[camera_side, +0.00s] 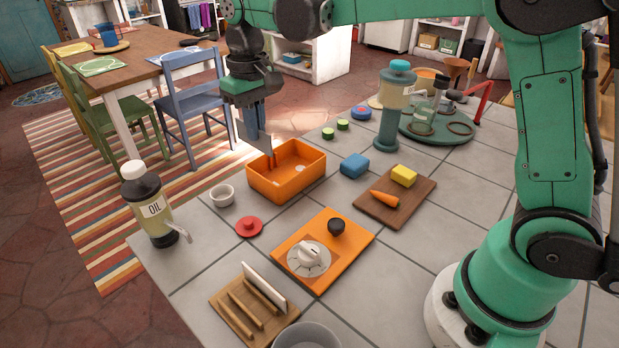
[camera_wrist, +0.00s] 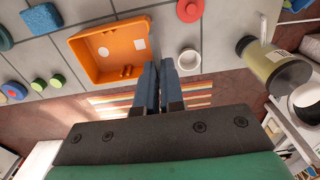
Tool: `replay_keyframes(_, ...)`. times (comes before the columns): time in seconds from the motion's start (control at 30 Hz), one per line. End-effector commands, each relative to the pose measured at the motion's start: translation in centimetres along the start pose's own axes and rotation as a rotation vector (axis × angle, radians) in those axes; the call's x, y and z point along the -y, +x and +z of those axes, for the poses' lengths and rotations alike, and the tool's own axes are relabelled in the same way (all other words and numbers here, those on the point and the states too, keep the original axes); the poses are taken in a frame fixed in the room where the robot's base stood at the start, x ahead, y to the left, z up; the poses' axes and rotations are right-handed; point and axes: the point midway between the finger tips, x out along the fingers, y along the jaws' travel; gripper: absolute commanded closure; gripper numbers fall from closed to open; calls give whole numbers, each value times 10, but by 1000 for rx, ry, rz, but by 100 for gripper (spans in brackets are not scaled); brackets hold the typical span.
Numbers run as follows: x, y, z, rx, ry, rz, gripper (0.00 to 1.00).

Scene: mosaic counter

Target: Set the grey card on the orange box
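The grey card (camera_side: 249,138) is a thin flat plate, held upright and tilted between the fingers of my gripper (camera_side: 257,122). Its lower end is at the left edge of the orange box in the side view; I cannot tell whether it touches. The orange box (camera_side: 283,190) is open-topped, with a pale round mark and a pale square inside, and two small stubs at one wall. It also shows in the wrist view (camera_wrist: 84,66), just beyond my fingertips (camera_wrist: 160,68). There the fingers are nearly together and hide most of the card.
A white cup (camera_side: 222,195), a red lid (camera_side: 249,227) and an oil bottle (camera_side: 148,208) stand left of the box. A blue block (camera_side: 354,165) lies to its right. An orange tray (camera_side: 335,268) and a wooden rack (camera_side: 236,317) with a white plate are nearer the camera.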

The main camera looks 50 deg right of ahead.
Motion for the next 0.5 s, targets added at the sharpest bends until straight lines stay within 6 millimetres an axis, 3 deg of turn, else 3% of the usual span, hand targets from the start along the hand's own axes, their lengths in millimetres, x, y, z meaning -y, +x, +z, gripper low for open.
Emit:
replay_keyframes(0.03,-21,8,-7,0,10,0,100)
replay_keyframes(0.1,-43,17,-12,0,8,0,100)
replay_keyframes(0.2,-67,26,-16,0,4,0,100)
replay_keyframes(0.33,-82,33,-18,0,0,0,100)
replay_keyframes(0.5,-85,41,-18,0,-3,0,100)
